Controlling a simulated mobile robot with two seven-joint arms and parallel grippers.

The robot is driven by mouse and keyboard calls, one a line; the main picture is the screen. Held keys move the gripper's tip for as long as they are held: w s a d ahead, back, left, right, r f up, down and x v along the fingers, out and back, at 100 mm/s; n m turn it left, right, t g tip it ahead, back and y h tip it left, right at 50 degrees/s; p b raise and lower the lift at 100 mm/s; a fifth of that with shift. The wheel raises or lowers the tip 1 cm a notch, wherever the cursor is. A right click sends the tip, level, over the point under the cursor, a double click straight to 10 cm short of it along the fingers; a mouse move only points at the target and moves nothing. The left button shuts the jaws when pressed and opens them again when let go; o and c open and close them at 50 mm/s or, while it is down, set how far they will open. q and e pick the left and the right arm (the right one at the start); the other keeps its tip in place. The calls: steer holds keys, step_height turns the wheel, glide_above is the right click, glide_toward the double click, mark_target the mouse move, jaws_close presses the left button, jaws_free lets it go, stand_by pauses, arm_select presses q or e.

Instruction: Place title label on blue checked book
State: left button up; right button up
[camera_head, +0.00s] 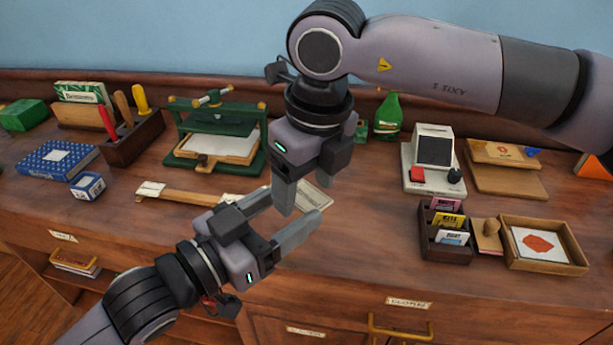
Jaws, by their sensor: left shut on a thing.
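The blue checked book (55,161) lies flat at the left of the bench top, with a pale panel on its cover. My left gripper (294,205) is over the middle of the bench with its fingers apart around a cream card (314,196). The card looks like a label, but its print is too small to read, and fingers hide part of it. My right gripper (305,202) points down from above, close to the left gripper's fingertips. Its fingers are apart, and it overlaps the card in the view.
A small blue box (87,187) stands beside the book. A wooden strip (185,196) lies behind the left gripper. A green press (215,140) and tool holder (132,137) stand at the back. A card rack (446,246) and tray (578,255) sit at right.

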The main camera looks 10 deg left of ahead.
steer(key=c, duration=0.8)
arm_select(q)
steer(key=o, duration=1.1)
